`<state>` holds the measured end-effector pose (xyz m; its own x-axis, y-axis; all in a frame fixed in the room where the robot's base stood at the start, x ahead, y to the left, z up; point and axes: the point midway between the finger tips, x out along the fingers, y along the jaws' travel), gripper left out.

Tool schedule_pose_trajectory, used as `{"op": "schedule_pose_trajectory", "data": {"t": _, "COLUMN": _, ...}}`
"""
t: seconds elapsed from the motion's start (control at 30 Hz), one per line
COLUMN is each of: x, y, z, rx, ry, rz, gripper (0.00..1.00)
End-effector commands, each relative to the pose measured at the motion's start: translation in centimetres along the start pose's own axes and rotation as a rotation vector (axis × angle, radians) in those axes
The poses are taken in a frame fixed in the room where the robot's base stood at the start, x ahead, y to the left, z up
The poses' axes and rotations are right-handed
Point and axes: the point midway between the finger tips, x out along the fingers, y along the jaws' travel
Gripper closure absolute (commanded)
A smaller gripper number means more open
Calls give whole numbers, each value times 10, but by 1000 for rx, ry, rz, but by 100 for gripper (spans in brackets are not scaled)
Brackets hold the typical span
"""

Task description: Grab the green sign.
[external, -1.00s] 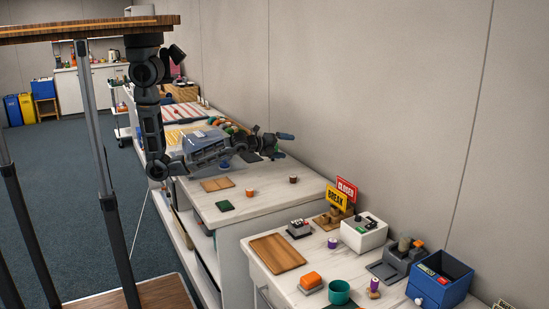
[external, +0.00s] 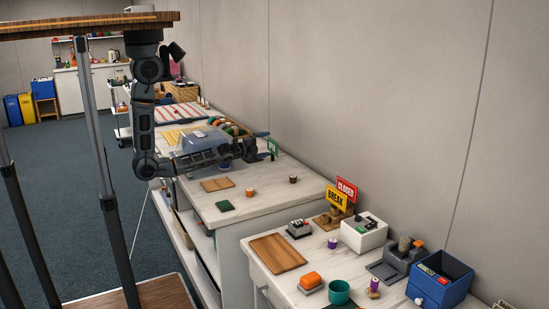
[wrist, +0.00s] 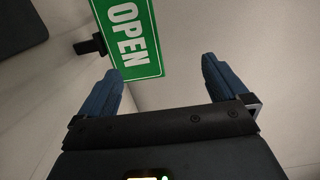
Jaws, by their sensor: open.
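The green sign reads OPEN in white letters and fills the upper left of the wrist view (wrist: 132,38). It also shows small at the back of the far counter in the external view (external: 273,147). A dark clip or stand touches its left edge in the wrist view. My gripper (wrist: 162,68) is open, with its two blue fingers apart and nothing held. The sign's lower edge lies close to the left fingertip and reaches partly across the gap. I cannot tell the exact depth between them. In the external view my gripper (external: 262,150) is just left of the sign.
A wall runs close behind the counters. A clear box (external: 200,140) stands beside my arm. Brown boards (external: 217,184) and small cups lie nearer. Yellow BREAK (external: 337,198) and red CLOSED (external: 347,187) signs stand on the near counter.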

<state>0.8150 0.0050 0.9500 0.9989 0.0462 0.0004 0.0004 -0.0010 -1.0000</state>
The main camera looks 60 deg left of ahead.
Motion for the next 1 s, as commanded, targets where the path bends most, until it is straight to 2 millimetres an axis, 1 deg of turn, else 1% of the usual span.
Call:
{"op": "schedule_pose_trajectory", "data": {"t": 0.1, "x": 0, "y": 16, "z": 2, "rx": -1, "ry": -6, "rz": 4, "gripper": 0}}
{"op": "schedule_pose_trajectory", "data": {"t": 0.2, "x": 0, "y": 28, "z": 2, "rx": 0, "ry": -5, "rz": 3, "gripper": 0}}
{"op": "schedule_pose_trajectory", "data": {"t": 0.3, "x": 0, "y": 34, "z": 1, "rx": 0, "ry": -2, "rz": 2, "gripper": 0}}
{"op": "schedule_pose_trajectory", "data": {"t": 0.43, "x": 5, "y": 36, "z": 0, "rx": 0, "ry": 0, "rz": -2, "gripper": 0}}
{"op": "schedule_pose_trajectory", "data": {"t": 0.6, "x": 23, "y": 35, "z": -1, "rx": 1, "ry": 0, "rz": -2, "gripper": 0}}
{"op": "schedule_pose_trajectory", "data": {"t": 0.77, "x": 36, "y": 36, "z": -1, "rx": 1, "ry": -1, "rz": -1, "gripper": 0}}
{"op": "schedule_pose_trajectory", "data": {"t": 1.0, "x": 67, "y": 36, "z": -5, "rx": 2, "ry": 1, "rz": -3, "gripper": 0}}
